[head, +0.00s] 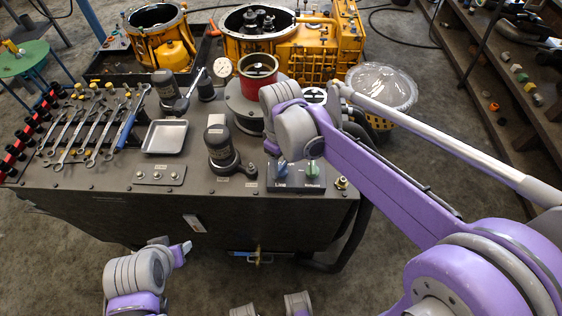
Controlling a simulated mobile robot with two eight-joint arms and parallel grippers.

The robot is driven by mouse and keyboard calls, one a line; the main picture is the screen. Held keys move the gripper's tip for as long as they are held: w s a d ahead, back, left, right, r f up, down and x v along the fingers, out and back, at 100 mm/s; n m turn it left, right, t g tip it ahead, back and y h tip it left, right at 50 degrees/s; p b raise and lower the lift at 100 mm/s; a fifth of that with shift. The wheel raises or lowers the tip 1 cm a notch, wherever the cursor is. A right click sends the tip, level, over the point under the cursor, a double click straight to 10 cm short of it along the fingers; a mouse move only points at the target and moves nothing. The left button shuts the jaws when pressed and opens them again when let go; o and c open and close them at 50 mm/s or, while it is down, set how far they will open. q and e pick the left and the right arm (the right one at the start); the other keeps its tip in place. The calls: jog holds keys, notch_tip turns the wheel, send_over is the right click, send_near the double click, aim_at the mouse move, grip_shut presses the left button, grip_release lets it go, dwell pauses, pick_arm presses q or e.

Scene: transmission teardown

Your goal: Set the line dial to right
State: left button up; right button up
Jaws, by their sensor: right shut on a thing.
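The line dial (281,171) is a blue knob on a small dark panel at the front right of the bench, above a label that seems to read "Line". My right gripper (279,158) reaches down from above and is shut on the dial. Its wrist hides part of the fingers and the upper part of the knob. The dial's exact pointing is too small to tell. My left gripper (183,248) is low in front of the bench, apart from it, and its jaw opening cannot be made out.
A green dial (312,169) sits just right of the line dial. A black pump-like unit (222,148) stands close on the left. A metal tray (165,136), wrenches (95,128) and a red-ringed cylinder (258,72) are on the bench (90,180). Yellow housings (318,55) stand behind.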

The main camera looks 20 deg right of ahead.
aim_at(281, 166)
jog(key=shift+m, duration=1.2)
jog(key=o, duration=1.4)
jog(key=shift+c, duration=0.2)
jog(key=shift+r, duration=0.1)
notch_tip(281, 166, up, 11)
jog(key=shift+p, duration=0.35)
jog(key=shift+f, duration=0.2)
jog(key=s+d+f+m+t, duration=0.2)
jog(key=s+d+f+m, duration=0.1)
jog(key=s+f, duration=0.3)
jog(key=s+d+f+m+t, duration=0.2)
jog(key=s+d+f+t, duration=0.1)
jog(key=s+f, duration=0.3)
jog(key=shift+s+d+f+m, duration=0.2)
jog(key=shift+s+d+m, duration=0.15)
jog(key=shift+s, duration=0.85)
